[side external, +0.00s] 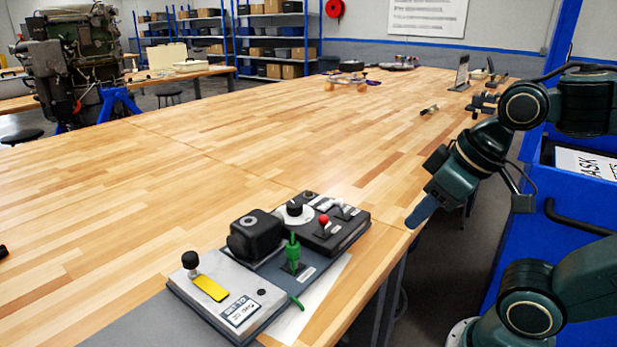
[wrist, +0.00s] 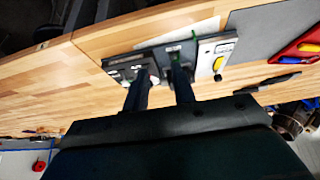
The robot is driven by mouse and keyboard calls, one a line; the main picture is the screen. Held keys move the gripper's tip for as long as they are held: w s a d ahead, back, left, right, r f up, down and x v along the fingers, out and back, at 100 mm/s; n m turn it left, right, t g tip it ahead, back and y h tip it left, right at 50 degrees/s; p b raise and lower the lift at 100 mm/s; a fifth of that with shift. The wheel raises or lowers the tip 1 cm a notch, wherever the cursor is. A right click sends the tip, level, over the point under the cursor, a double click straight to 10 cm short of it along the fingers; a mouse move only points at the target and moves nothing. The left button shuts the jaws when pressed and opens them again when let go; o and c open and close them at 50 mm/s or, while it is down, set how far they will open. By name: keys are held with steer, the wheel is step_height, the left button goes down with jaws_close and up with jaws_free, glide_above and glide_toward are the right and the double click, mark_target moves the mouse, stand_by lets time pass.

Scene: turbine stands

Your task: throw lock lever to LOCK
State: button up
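The control panel (side external: 262,262) lies at the table's near edge in the side external view; it also shows in the wrist view (wrist: 205,62). It carries a green-handled lever (side external: 292,252) standing upright, a black-knobbed lever (side external: 190,262) beside a yellow plate (side external: 211,288), and a red-tipped toggle (side external: 323,220). I cannot read which one is marked LOCK. My gripper (side external: 421,211) is in the air to the right of the panel, apart from it. In the wrist view my gripper (wrist: 158,68) has its two fingers apart with nothing held; they hide part of the panel.
A black box-shaped unit (side external: 256,234) and a round dial (side external: 294,212) rise from the panel. A grey mat (side external: 140,325) lies left of it. The wooden table (side external: 200,140) is mostly clear behind. A blue cabinet (side external: 560,215) stands at the right.

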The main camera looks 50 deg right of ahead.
steer(key=shift+w, duration=0.1)
jaws_close()
steer(key=w+d+f+m+g+y, duration=0.2)
steer(key=w+d+f+m, duration=0.2)
steer(key=w+d+m, duration=0.6)
steer(key=shift+w+d+m+y, duration=0.3)
steer(key=shift+w+d, duration=1.75)
steer(key=shift+d, duration=0.1)
